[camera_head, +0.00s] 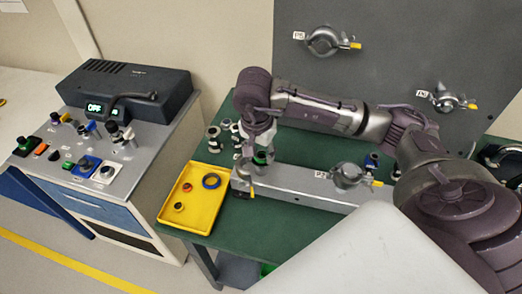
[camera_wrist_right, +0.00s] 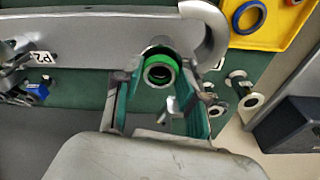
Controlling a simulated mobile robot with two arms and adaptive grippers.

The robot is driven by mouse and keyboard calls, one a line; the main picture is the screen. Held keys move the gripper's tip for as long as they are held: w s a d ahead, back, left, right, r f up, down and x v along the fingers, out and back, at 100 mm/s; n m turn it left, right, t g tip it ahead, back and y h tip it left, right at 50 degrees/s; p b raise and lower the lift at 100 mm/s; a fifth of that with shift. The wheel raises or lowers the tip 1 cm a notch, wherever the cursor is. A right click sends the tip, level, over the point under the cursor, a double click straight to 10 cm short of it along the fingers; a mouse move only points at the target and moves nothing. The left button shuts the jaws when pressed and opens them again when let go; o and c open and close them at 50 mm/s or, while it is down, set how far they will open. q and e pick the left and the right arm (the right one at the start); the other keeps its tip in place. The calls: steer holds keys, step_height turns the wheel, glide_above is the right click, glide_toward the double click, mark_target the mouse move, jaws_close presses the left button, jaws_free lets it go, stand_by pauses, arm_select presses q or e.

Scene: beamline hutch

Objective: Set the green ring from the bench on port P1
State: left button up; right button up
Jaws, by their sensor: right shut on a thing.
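The green ring (camera_head: 260,158) is at the left end of the grey metal bar (camera_head: 300,187) on the green bench. In the right wrist view the green ring (camera_wrist_right: 160,68) faces the camera, with a grey metal round showing inside it. My right gripper (camera_wrist_right: 158,88) is shut on the ring, one teal-padded finger on each side; it also shows in the head view (camera_head: 255,150). I cannot tell whether the ring is seated on a fitting or held just off one. No P1 label is readable. My left gripper is not in view.
Metal fittings (camera_head: 214,138) stand behind the bar's left end. A clamp labelled P2 (camera_head: 347,175) sits on the bar. A grey panel (camera_head: 380,55) with clamps rises behind; a control desk (camera_head: 140,150) stands left.

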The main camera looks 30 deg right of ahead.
steer(key=shift+f, duration=0.2)
steer(key=o, duration=0.9)
steer(key=shift+d+r, duration=0.1)
steer(key=shift+r, duration=0.1)
steer(key=shift+r, duration=0.3)
steer(key=r, duration=0.3)
steer(key=a+r, duration=0.1)
steer(key=r, duration=0.3)
steer(key=s+r, duration=0.1)
steer(key=r, duration=0.3)
steer(key=shift+a, duration=0.3)
